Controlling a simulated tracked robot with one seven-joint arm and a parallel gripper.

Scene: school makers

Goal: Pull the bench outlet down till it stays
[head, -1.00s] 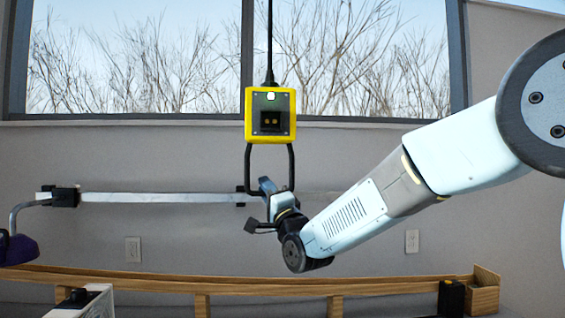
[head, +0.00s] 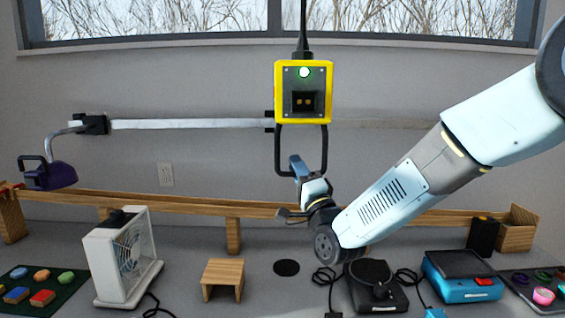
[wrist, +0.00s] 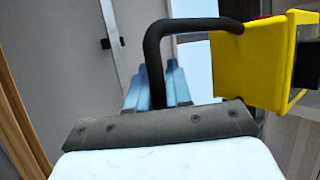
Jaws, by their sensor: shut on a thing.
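The bench outlet is a yellow box (head: 303,92) with a dark socket face and a green light. It hangs on a black cord in front of the window and wall, above the bench. A black loop handle (head: 325,150) hangs below it. My gripper (head: 299,168) is at the bottom of this handle, shut on it. In the wrist view the yellow box (wrist: 252,62) is at the upper right, and the black handle (wrist: 152,65) passes between the blue fingers (wrist: 157,85). The fingertips are partly hidden behind the handle.
On the bench stand a white fan (head: 125,255), a small wooden stand (head: 222,278), a black device (head: 375,288) and a blue device (head: 462,278). A wooden rail (head: 180,204) runs along the back. A purple lamp-like tool (head: 48,174) hangs at left. Air around the outlet is clear.

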